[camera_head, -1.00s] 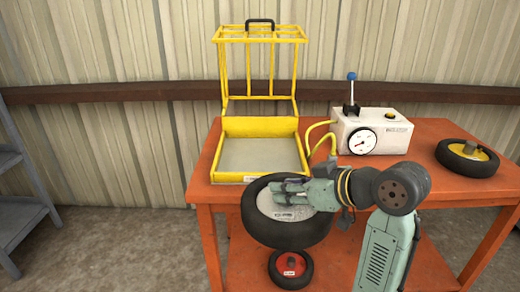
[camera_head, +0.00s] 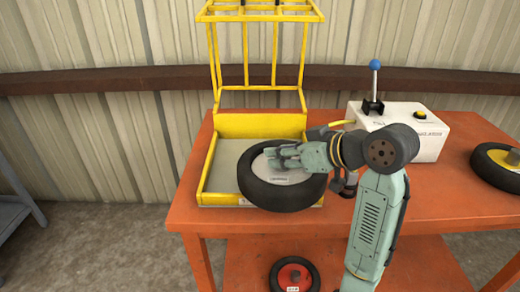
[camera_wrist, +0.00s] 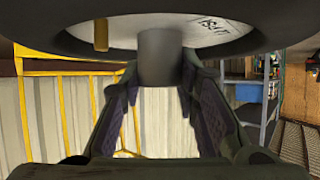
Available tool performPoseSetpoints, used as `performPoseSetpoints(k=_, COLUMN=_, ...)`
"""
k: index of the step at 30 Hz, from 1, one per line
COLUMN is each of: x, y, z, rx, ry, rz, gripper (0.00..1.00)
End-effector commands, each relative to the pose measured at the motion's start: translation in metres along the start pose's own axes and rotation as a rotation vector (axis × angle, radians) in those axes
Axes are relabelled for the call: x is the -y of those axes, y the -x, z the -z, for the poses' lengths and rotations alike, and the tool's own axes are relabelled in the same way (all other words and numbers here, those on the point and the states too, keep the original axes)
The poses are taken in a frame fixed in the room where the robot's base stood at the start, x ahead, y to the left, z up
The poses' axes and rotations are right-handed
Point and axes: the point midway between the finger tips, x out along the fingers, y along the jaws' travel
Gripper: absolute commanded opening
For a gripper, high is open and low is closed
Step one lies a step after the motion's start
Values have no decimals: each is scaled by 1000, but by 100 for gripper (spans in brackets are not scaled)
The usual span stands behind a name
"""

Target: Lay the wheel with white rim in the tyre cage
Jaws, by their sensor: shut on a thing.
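The wheel with white rim (camera_head: 263,167) has a thick black tyre and a pale disc. My gripper (camera_head: 284,158) is shut on it at the disc's middle. In the wrist view my gripper (camera_wrist: 158,85) has its fingers closed around a grey hub stub (camera_wrist: 160,55) on the pale disc (camera_wrist: 205,33). The yellow tyre cage (camera_head: 262,126) stands on the orange table with its barred lid upright. The wheel is roughly level and covers the cage's front right part. I cannot tell whether the wheel touches the cage floor.
A white inflator box (camera_head: 432,140) with a blue-knobbed lever (camera_head: 375,66) stands right of the cage. A yellow-rimmed wheel (camera_head: 490,166) lies at the far right. A red-rimmed wheel (camera_head: 293,274) is on the lower shelf. The orange table (camera_head: 440,205) has bare space at front right.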

Motion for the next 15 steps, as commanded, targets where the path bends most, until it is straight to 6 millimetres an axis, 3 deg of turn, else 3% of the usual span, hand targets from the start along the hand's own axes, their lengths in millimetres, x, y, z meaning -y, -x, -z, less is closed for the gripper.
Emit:
performPoseSetpoints(k=9, x=-29, y=-66, z=28, rx=-2, ry=1, rz=1, gripper=0)
performPoseSetpoints(k=15, x=-44, y=-98, z=44, rx=-3, ry=1, rz=-1, gripper=0)
